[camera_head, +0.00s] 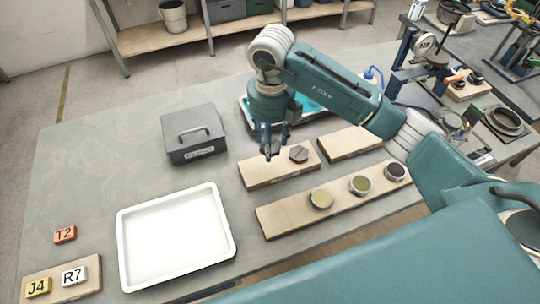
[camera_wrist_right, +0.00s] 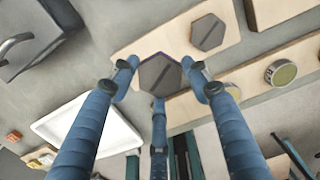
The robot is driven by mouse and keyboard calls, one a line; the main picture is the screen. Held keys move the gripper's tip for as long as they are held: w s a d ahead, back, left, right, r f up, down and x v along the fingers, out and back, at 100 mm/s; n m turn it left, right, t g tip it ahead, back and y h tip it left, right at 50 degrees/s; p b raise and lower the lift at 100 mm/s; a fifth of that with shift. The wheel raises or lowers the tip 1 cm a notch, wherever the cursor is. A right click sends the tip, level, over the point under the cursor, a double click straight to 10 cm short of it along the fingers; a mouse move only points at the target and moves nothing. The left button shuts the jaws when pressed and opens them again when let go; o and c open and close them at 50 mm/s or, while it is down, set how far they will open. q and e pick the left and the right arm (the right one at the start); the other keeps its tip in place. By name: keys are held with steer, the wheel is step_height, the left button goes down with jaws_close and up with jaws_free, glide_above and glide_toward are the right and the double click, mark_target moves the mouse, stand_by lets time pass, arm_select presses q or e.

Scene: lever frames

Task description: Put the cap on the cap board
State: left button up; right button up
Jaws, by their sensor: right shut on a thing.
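My right gripper (camera_head: 271,151) reaches down over a light wooden board (camera_head: 262,179). In the right wrist view, its fingers (camera_wrist_right: 161,84) are shut around a dark brown hexagonal cap (camera_wrist_right: 160,72). The held cap is largely hidden in the head view. A second brown hexagonal piece (camera_head: 299,154) lies on the same board, just right of the gripper; it also shows in the right wrist view (camera_wrist_right: 208,32). I cannot tell whether the held cap touches the board. Another bare wooden board (camera_head: 349,143) lies to the right. My left gripper is out of view.
A long board (camera_head: 283,221) with round tins lies nearer me. A white tray (camera_head: 176,238), a grey box (camera_head: 193,132) and a blue tray (camera_head: 246,112) stand around. Lettered blocks, including an orange one (camera_head: 65,234), are at left. Table left of the grey box is clear.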

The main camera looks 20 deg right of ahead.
mark_target(270, 165)
step_height(270, 165, down, 3)
steer(key=shift+a+f, duration=0.1)
step_height(270, 165, down, 3)
steer(key=shift+f+p, duration=0.15)
steer(key=shift+p, duration=0.6)
steer(key=shift+f, duration=0.45)
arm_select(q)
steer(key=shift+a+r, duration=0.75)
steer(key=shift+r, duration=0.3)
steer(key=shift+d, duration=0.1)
arm_select(e)
steer(key=shift+f, duration=0.1)
steer(key=o, duration=1.1)
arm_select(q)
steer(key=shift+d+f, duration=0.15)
